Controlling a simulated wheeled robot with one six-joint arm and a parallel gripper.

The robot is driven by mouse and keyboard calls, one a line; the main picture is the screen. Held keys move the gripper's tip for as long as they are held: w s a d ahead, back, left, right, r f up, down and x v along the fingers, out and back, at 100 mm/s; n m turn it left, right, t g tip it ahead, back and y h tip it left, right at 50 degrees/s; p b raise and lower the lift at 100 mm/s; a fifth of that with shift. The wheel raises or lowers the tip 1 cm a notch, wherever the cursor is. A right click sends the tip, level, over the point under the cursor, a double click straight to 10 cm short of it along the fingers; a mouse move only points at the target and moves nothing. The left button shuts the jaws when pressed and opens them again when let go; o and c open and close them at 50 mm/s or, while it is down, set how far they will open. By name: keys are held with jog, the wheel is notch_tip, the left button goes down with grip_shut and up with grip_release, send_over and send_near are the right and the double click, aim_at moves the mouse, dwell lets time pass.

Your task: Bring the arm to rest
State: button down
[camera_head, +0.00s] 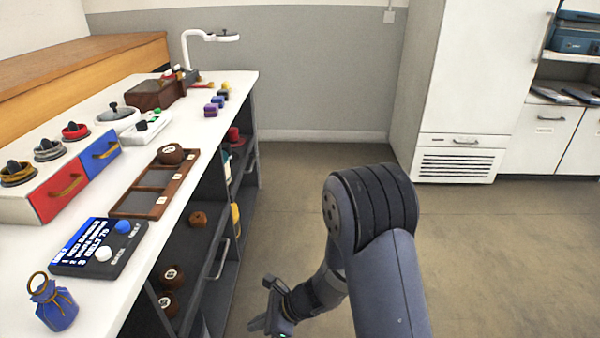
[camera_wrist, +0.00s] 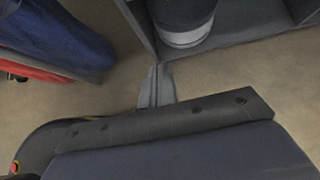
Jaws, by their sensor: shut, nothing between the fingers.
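My gripper (camera_head: 270,308) shows low in the head view, in front of the open shelves under the counter and above the floor. My arm bends from the lower right down toward it. In the wrist view my gripper (camera_wrist: 157,84) has its two fingers together, with nothing between them. The fingers point toward a dark cylinder with a pale band (camera_wrist: 188,38) that stands in a grey compartment. The fingers appear apart from it.
The white counter (camera_head: 190,165) on the left holds a wooden tray (camera_head: 128,205), a dark panel with knobs (camera_head: 98,248) and a blue pouch (camera_head: 55,305). Brown round items lie on the shelves below. The floor (camera_head: 480,240) to the right is clear. A white cabinet (camera_head: 470,80) stands behind.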

jog(key=d+p, duration=0.1)
jog(key=d, duration=1)
jog(key=shift+s+d, duration=0.2)
jog(key=shift+d, duration=0.05)
